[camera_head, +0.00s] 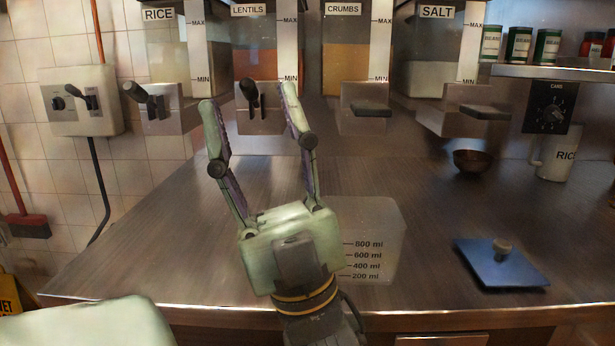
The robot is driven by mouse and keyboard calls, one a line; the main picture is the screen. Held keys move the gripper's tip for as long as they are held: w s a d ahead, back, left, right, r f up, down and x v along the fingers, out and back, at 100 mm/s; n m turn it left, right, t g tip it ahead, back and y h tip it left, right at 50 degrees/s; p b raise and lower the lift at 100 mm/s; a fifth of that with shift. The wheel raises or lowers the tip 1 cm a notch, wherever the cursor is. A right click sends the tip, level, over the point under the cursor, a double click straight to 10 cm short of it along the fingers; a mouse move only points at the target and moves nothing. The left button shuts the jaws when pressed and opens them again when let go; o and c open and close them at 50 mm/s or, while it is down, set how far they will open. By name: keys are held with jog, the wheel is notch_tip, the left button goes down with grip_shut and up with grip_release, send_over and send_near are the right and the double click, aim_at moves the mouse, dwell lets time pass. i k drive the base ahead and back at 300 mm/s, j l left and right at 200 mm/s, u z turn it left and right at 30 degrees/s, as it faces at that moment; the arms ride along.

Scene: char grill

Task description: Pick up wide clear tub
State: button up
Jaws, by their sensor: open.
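The wide clear tub (377,225) stands on the steel counter right of centre, close to the front edge. It is see-through, with marks from 200 ml to 800 ml on its front. My gripper (246,98) is open and empty, its fingers pointing up and away over the counter. The gripper's palm and wrist cover the left part of the tub from this view. The fingertips show farther up the picture than the tub and to its left. I cannot tell whether the gripper touches the tub.
Dispensers labelled rice (164,50), lentils (252,50), crumbs (346,60) and salt (432,65) line the back. A dark bowl (473,161), a white mug (558,150) and a blue lid (500,264) are on the right. The counter (150,235) is clear on the left.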

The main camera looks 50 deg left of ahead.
aim_at(357, 241)
jog(key=k+j+z, duration=0.35)
jog(key=j, duration=0.25)
jog(key=k+j+z, duration=0.75)
jog(key=k+j, duration=0.05)
jog(key=j, duration=0.15)
